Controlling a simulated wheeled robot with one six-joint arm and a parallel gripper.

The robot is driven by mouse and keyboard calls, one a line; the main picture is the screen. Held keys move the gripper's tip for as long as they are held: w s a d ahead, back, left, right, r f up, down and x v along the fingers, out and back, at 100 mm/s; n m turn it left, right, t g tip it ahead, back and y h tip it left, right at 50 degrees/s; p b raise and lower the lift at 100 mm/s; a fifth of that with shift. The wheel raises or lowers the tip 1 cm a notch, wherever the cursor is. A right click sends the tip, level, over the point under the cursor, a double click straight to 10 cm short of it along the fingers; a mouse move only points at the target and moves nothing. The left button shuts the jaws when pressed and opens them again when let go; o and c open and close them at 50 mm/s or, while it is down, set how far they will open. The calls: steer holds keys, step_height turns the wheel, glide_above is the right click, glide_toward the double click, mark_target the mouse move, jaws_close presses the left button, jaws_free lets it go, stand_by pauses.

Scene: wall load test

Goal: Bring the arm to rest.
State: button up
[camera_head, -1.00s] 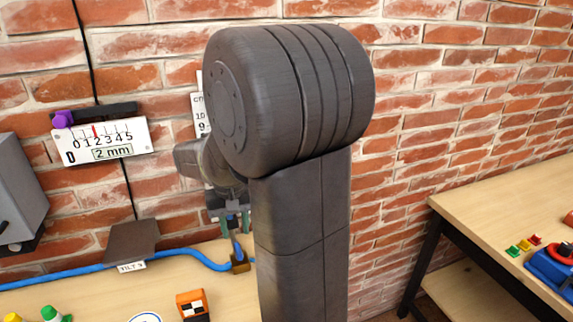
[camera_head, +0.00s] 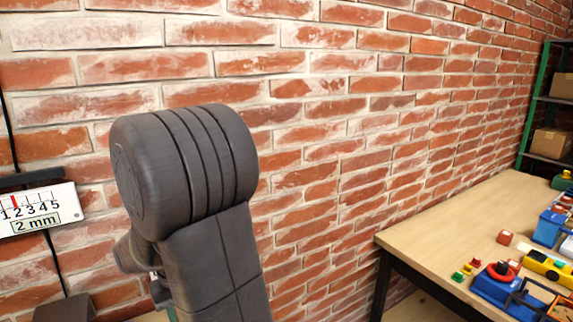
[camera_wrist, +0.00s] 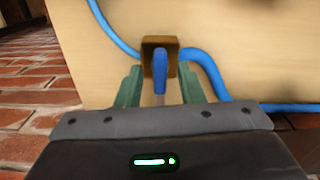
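My gripper (camera_wrist: 160,70) shows in the wrist view with its two green fingers apart. A blue upright piece (camera_wrist: 160,65) stands between the fingers, in front of a small brown block (camera_wrist: 174,45). Gaps show between this piece and each finger, so the gripper looks open. In the head view my arm rises at the left of centre, and its large dark joint hides much of the wall. Only a small part of the gripper shows low behind the arm there.
A blue hose (camera_wrist: 203,72) runs by the brown block on a pale wooden surface (camera_wrist: 240,35). A gauge plate marked 2 mm (camera_head: 40,209) hangs on the brick wall (camera_head: 330,120). At right are a wooden table (camera_head: 440,235) with several toys and a green shelf (camera_head: 535,105) with boxes.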

steer(key=shift+m, duration=0.4)
step_height(320, 180, up, 8)
steer(key=shift+f, duration=0.2)
step_height(320, 180, down, 7)
steer(key=shift+f, duration=0.4)
steer(key=n, duration=0.4)
steer(key=shift+n, duration=0.3)
steer(key=n+b, duration=0.1)
steer(key=n, duration=0.3)
steer(key=shift+r+n, duration=0.1)
steer(key=shift+n, duration=0.3)
